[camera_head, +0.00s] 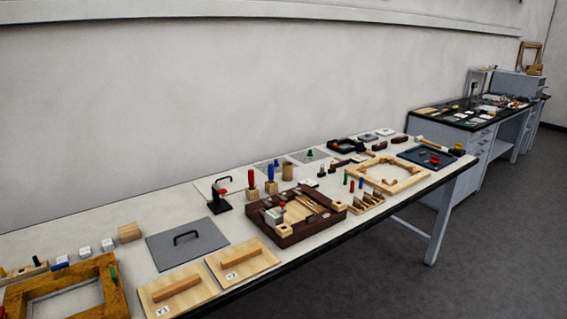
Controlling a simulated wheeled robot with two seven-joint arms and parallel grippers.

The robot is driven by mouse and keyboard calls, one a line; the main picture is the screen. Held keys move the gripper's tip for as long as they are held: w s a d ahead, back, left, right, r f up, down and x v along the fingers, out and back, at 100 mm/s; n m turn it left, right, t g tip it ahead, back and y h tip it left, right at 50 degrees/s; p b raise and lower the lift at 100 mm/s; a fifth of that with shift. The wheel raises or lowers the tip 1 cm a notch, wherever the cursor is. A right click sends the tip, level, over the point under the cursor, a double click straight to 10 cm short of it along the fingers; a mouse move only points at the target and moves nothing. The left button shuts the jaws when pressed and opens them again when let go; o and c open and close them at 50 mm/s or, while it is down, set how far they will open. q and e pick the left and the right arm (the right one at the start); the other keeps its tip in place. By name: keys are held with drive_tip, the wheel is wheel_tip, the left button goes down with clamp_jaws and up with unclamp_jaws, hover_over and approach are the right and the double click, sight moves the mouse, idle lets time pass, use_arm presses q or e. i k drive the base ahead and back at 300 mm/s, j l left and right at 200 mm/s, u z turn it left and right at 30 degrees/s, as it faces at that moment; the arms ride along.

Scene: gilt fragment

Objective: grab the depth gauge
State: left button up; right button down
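A long white-topped table (110,218) runs along the wall with many small tools on it. I cannot single out the depth gauge with certainty at this size. A small dark upright device with a red part (218,199) stands near the middle of the table. A dark brown tray (283,239) to its right holds several small wooden and metal pieces. Neither of my grippers shows in the head view.
Two boards with wooden handles and a grey plate with a black handle (187,243) lie at the front. Wooden frames lie at the left (18,304) and right (418,181). A dark-topped bench (440,119) stands at the back right. Grey floor (480,270) is clear in front.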

sight(274, 218)
drive_tip(key=i+l+z, duration=0.25)
drive_tip(key=i+l, duration=0.25)
drive_tip(key=i+l+z, duration=0.2)
drive_tip(key=i+l, duration=0.15)
drive_tip(key=i, duration=0.25)
